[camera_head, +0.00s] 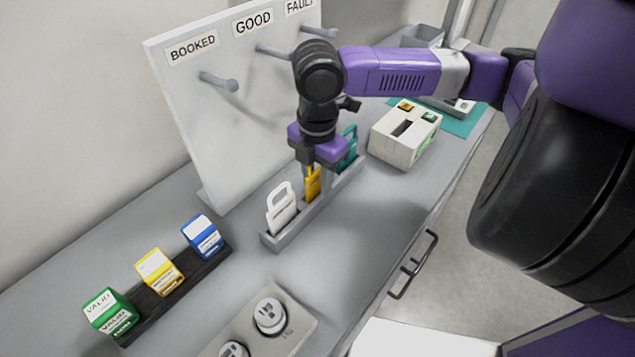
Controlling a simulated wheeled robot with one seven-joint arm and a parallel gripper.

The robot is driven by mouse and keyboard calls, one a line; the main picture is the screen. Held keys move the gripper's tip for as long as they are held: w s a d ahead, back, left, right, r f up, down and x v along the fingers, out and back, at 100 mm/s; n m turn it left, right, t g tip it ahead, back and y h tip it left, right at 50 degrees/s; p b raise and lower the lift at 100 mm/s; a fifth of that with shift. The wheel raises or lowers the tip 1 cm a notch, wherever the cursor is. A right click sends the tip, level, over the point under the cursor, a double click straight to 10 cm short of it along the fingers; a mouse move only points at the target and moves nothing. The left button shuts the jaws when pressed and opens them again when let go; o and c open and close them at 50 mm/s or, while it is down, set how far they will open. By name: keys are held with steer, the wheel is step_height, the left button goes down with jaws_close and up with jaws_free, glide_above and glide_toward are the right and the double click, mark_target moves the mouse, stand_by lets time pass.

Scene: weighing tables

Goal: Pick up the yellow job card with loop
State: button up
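The yellow job card (313,184) stands in a grey slotted rack (291,230), between a white card with a loop (282,210) and a teal card with a loop (349,145). My gripper (318,172) points down directly over the yellow card, with its fingers at the card's upper part. The yellow card's loop is hidden behind my gripper. I cannot tell whether the fingers are closed on it.
Behind the rack stands a white board (232,120) with pegs labelled BOOKED, GOOD and FAULT. A cream slotted box (404,137) is to the right. Green, yellow and blue blocks sit on a black strip (163,303) at left. A plate with round knobs (290,318) is in front.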

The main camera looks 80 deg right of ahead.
jaws_close()
steer(key=shift+r+p, duration=0.2)
steer(key=shift+p, duration=0.15)
